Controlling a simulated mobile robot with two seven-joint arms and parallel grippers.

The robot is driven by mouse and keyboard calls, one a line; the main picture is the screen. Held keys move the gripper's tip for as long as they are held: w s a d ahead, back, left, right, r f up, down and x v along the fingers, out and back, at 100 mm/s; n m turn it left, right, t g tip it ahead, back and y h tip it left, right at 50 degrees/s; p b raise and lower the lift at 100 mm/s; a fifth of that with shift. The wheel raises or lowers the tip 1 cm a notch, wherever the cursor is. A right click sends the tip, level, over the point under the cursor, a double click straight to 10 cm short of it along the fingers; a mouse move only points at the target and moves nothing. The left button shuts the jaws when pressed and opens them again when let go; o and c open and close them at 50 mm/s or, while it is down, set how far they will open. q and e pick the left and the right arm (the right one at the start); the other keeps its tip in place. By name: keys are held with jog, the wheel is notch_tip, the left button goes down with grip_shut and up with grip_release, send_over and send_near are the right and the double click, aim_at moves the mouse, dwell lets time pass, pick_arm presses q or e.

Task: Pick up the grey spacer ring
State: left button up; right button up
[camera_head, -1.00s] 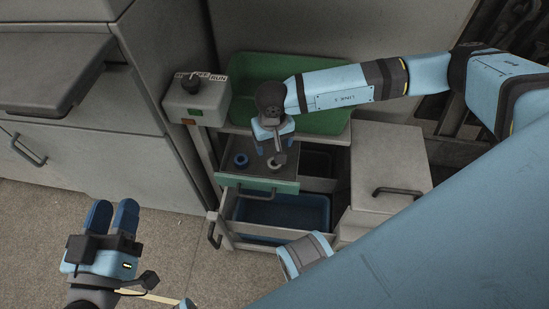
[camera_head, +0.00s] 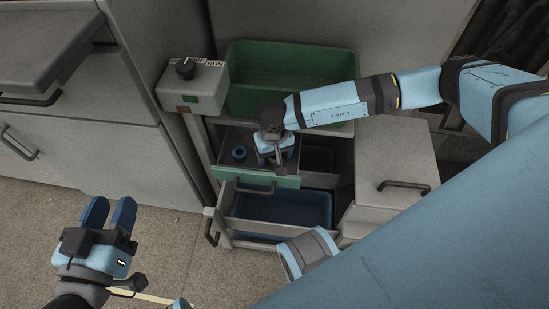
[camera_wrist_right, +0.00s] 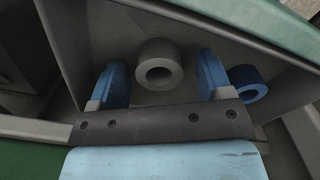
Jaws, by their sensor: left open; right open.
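The grey spacer ring (camera_wrist_right: 159,64) lies in the open drawer (camera_head: 285,182), shown in the right wrist view; in the head view my right gripper hides it. My right gripper (camera_wrist_right: 160,84) is open, with one blue fingertip on each side of the ring. I cannot tell whether either finger touches it. In the head view, my right gripper (camera_head: 275,158) points down into the drawer. A blue ring (camera_wrist_right: 248,82) lies just outside one finger and also shows in the head view (camera_head: 239,153). My left gripper (camera_head: 108,212) is open and empty, far from the drawer, over the floor.
A green bin (camera_head: 290,75) stands behind the drawer. A grey switch box (camera_head: 192,88) is at its left. A blue bin (camera_head: 283,208) sits below. A grey cabinet (camera_head: 392,170) stands at the right. Open floor (camera_head: 160,235) lies at the front left.

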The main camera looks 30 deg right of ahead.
jog(key=c, duration=1)
